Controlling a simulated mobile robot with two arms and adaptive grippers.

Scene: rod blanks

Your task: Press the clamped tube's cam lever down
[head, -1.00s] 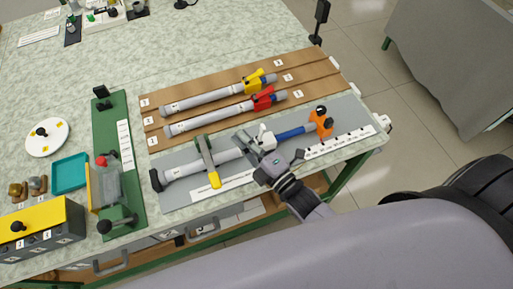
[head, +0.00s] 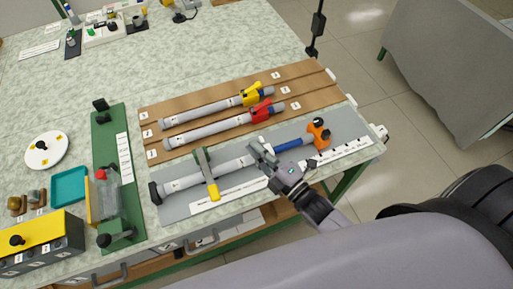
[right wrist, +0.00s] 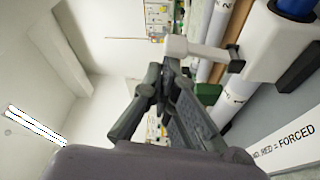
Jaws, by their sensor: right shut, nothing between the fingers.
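The clamped tube (head: 237,165) is a long grey tube lying on a grey mat (head: 180,207), with a blue section (head: 290,145) and an orange end (head: 319,134) at its right. A green clamp with a yellow handle (head: 212,188) crosses it. A white lever (right wrist: 205,50) stands out from the white collar (right wrist: 275,45) in the right wrist view; the gripper mostly hides it in the head view. My right gripper (head: 255,149) is shut and empty above the tube. Its fingertips (right wrist: 167,66) appear close to the lever's end; contact cannot be told. My left gripper is out of view.
Two more tubes, one with a yellow lever (head: 252,95) and one with a red lever (head: 262,111), lie on a brown board (head: 300,78) behind. A green fixture (head: 110,150) and a teal tray (head: 70,186) stand at left.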

